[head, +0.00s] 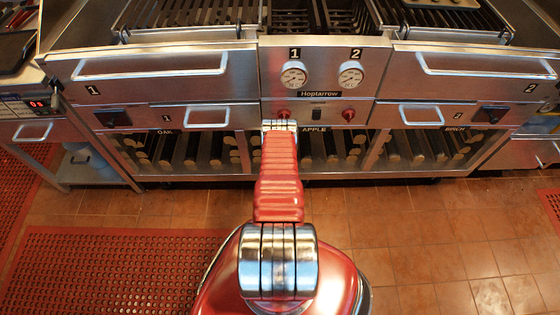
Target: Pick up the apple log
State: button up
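The apple logs (352,152) lie in the middle compartment under the grill, below the label "APPLE" (313,131). Several dark logs with pale cut ends show there, lying lengthwise into the compartment. My red arm reaches forward from my base and covers the left part of this compartment. My gripper does not show in the head view, so I cannot tell its state or how far it is from the logs.
Oak logs (190,150) lie in the left compartment and birch logs (425,147) in the right one. Drawers and handles (430,115) overhang the compartments. A side table (50,130) stands at the left. The tiled floor (420,220) in front is clear; a red mat (100,270) lies at left.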

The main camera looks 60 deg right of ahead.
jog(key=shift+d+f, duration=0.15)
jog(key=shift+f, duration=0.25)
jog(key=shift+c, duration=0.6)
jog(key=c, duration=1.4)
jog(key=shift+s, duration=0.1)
